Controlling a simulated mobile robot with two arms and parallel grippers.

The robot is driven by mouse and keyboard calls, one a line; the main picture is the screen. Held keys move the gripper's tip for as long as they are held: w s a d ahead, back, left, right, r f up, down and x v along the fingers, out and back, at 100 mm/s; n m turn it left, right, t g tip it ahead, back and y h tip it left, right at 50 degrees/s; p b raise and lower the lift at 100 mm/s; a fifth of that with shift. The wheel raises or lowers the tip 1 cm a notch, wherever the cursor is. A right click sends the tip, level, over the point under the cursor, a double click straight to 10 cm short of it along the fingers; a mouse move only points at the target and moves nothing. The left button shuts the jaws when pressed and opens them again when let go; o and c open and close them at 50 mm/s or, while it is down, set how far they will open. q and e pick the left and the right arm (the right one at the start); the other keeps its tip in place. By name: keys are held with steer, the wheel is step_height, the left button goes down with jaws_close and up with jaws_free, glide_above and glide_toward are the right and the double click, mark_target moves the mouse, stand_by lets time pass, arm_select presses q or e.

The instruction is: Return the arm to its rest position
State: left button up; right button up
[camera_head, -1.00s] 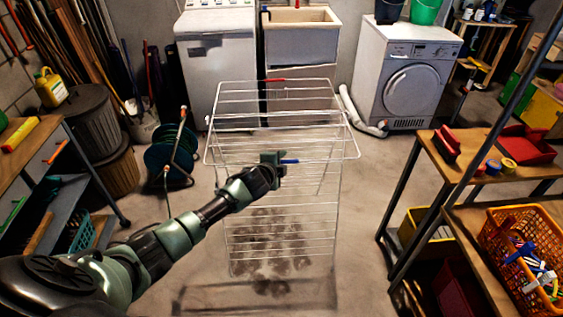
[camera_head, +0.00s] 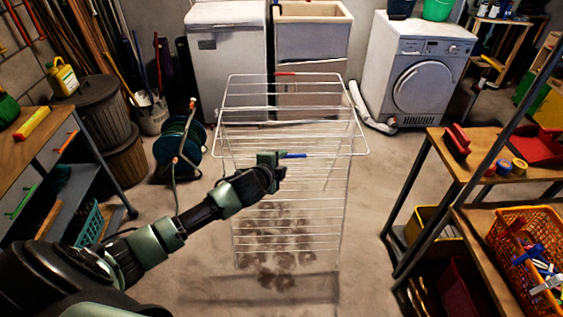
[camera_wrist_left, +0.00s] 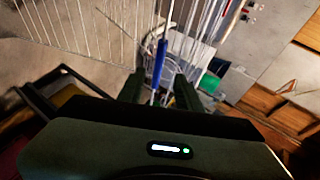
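My left arm comes in from the lower left in the head view. Its gripper (camera_head: 274,159) is at the front of a white wire drying rack (camera_head: 343,205), close to the rack's front top rail. Whether the fingers touch the rack is unclear. My right gripper is not in view.
A wooden workbench (camera_head: 433,150) with an orange basket (camera_head: 497,243) stands at right. A drawer unit (camera_head: 30,180) and a hose reel (camera_head: 172,150) are at left. Floor beside the rack is clear.

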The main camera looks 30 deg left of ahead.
arm_select(q)
steer(key=shift+f, duration=0.1)
steer(key=s+f+n+g, duration=0.2)
steer(key=s+f, duration=0.4)
steer(key=f, duration=0.4)
steer(key=s+f+n+g, duration=0.2)
steer(key=s+f, duration=0.4)
steer(key=f, duration=0.4)
steer(key=s+f+n+g, duration=0.2)
steer(key=s+f, duration=0.4)
steer(key=f, duration=0.4)
steer(key=s+d+f+n+g, duration=0.2)
steer(key=s+f, duration=0.3)
steer(key=s, duration=0.7)
steer(key=s+d+f+n+g+h, duration=0.1)
steer(key=s+d+f, duration=0.3)
steer(key=s, duration=0.9)
steer(key=s+d+f+n+g, duration=0.2)
steer(key=s+f, duration=0.6)
steer(key=s, duration=0.4)
steer(key=shift+s+d+f+n+g, duration=0.2)
steer(key=shift+d+n+g, duration=0.25)
steer(key=shift+d, duration=0.5)
steer(key=shift+w, duration=0.2)
